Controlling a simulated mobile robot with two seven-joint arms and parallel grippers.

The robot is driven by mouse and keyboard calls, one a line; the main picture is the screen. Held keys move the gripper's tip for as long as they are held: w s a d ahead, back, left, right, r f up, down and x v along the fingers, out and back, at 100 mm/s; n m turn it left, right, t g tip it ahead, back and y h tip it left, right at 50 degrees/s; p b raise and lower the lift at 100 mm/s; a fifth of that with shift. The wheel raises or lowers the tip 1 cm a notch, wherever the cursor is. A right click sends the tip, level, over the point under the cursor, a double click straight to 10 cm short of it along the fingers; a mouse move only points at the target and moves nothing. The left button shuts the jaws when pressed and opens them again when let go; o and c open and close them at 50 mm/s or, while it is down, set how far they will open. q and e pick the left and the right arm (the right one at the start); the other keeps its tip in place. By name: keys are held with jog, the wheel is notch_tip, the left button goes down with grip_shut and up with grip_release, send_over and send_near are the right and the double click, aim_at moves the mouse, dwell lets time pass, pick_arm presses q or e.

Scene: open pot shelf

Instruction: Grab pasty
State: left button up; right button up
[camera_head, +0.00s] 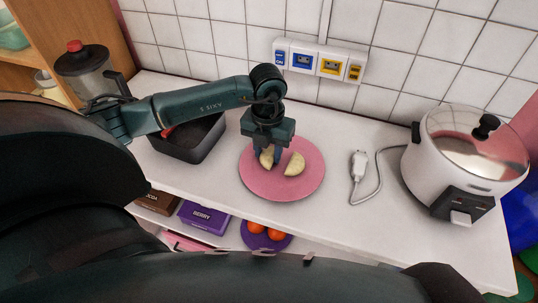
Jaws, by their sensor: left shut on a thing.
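Two pale half-moon pasties lie at the pink plate (262,190) on the white counter. My left gripper (272,157) points down over the plate and is shut on the left pasty (266,160), partly hidden by the fingers. Whether that pasty still touches the plate I cannot tell. The other pasty (295,164) lies free on the plate just to the right of the gripper. My right gripper does not show.
A dark square pan (190,148) stands left of the plate, partly under my left arm. A white rice cooker (433,165) with a plug (358,165) and cord stands right. A blender-like jar (84,72) stands back left. Boxes and oranges (265,231) sit on the shelf below.

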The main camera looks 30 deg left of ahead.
pick_arm(q)
jog(key=shift+c, duration=1)
